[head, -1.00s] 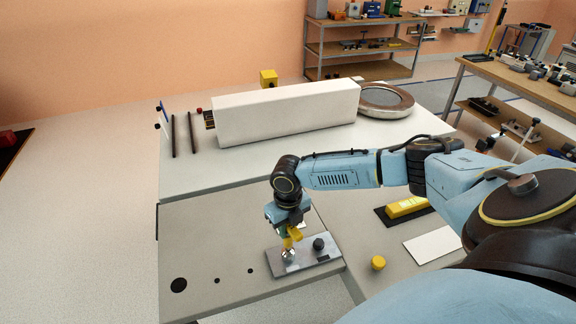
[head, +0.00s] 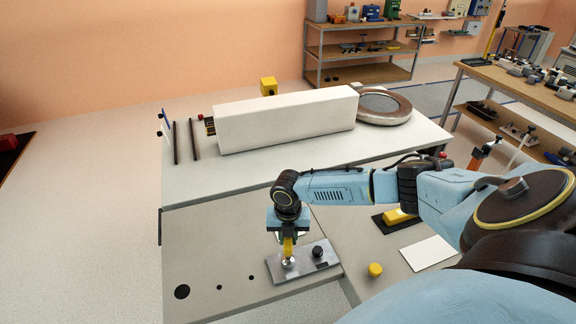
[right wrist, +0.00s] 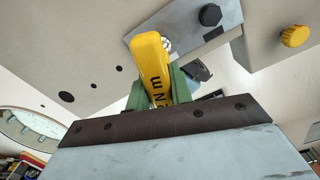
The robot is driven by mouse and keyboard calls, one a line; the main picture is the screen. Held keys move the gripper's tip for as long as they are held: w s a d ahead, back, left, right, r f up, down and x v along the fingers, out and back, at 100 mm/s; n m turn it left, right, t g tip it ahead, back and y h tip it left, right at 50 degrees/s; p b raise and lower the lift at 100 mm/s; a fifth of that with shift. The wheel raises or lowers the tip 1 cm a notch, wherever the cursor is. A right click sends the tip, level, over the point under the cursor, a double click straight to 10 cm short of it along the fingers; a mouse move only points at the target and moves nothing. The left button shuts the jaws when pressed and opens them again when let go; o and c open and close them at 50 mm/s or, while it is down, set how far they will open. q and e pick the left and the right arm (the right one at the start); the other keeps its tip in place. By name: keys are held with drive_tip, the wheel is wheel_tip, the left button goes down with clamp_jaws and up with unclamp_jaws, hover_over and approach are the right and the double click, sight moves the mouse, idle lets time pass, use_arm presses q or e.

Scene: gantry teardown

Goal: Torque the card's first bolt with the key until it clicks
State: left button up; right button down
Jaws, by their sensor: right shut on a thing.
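The card (head: 302,262) is a grey metal plate lying at the front right of the grey panel. My right gripper (head: 287,238) is over its left part, pointing down and shut on the yellow key (head: 288,248). In the right wrist view the key (right wrist: 152,65) shows "N m" lettering between the green fingers (right wrist: 160,90). A silvery bolt (head: 287,262) sits at the key's lower end; it shows partly behind the key in the right wrist view (right wrist: 166,45). Whether the key is fully seated on it is hidden. A black bolt head (head: 317,251) stands to the right on the card.
A yellow knob (head: 375,269) and a white sheet (head: 430,253) lie right of the card. A long white block (head: 285,118) and a round metal ring (head: 383,105) stand at the back. The panel (head: 210,235) left of the card is bare except for dark holes.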

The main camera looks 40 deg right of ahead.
drive_tip(key=m+p, duration=0.2)
drive_tip(key=shift+a+r+m, duration=0.1)
drive_tip(key=shift+r+m, duration=0.1)
drive_tip(key=shift+m, duration=0.2)
drive_tip(key=shift+f+m, duration=0.15)
drive_tip(key=shift+m, duration=0.45)
drive_tip(key=shift+w+r, duration=0.1)
drive_tip(key=shift+r, duration=2.9)
